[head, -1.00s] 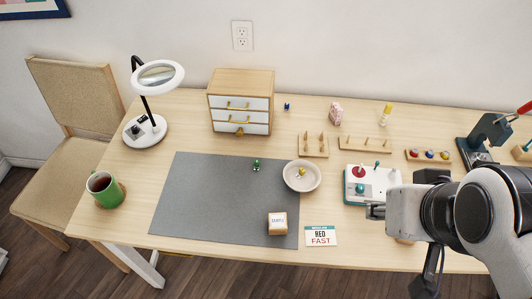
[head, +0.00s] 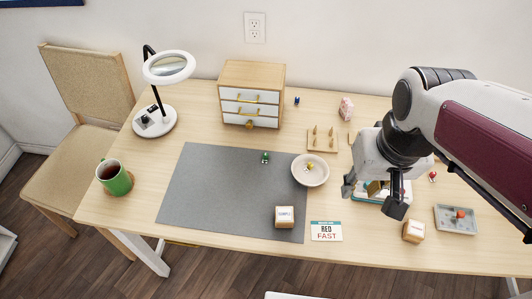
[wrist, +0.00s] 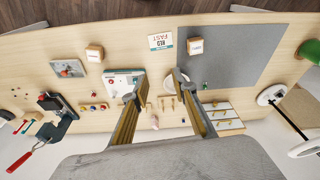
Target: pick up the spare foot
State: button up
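My gripper (head: 372,196) is open and empty, its two fingers apart and pointing down over the white box with knobs (head: 407,192), which it partly hides. The wrist view also shows the open gripper (wrist: 163,98) with nothing between its fingers. I cannot tell for sure which thing is the spare foot. Small candidates are a green piece (head: 265,157) on the grey mat, a yellow piece (head: 310,166) in the pale bowl (head: 323,177), and a blue piece (head: 297,100) near the drawers. All are apart from my gripper.
A small drawer cabinet (head: 251,74), a peg board (head: 313,147) and a pink item (head: 346,107) stand at the back. A grey tray (head: 445,229) and a wooden block (head: 413,231) lie right. The grey mat (head: 215,190) is mostly clear. A red-handled tool (wrist: 20,160) shows in the wrist view.

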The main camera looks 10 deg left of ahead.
jog(key=w+a+f+n+g, duration=0.1)
jog(key=w+a+f+n, duration=0.15)
jog(key=w, duration=0.25)
jog(key=w+a+f+n+g, duration=0.1)
jog(key=w+a+f, duration=0.3)
jog(key=w, duration=0.1)
jog(key=n, duration=0.9)
send_near(265, 158)
jog(key=d, duration=0.1)
jog(key=s+f, duration=0.1)
jog(key=d, duration=0.1)
jog(key=shift+s+d+f+m+g+y, duration=0.25)
jog(key=shift+d+g+y, duration=0.15)
jog(key=shift+w+a+r+n+t+y, duration=0.1)
jog(key=shift+w+a+r+n, duration=0.2)
jog(key=shift+w+n, duration=0.3)
jog(key=shift+w+a+r+n+t+y, duration=0.1)
jog(key=shift+w+a+r+n, duration=0.2)
jog(key=shift+n, duration=0.35)
jog(key=shift+w+a+r+n+t+y, duration=0.15)
jog(key=shift+w+r+n, duration=0.15)
jog(key=shift+w+n, duration=0.3)
jog(key=shift+s+a+f, duration=0.1)
jog(key=shift+a+f, duration=0.1)
jog(key=shift+f, duration=1.1)
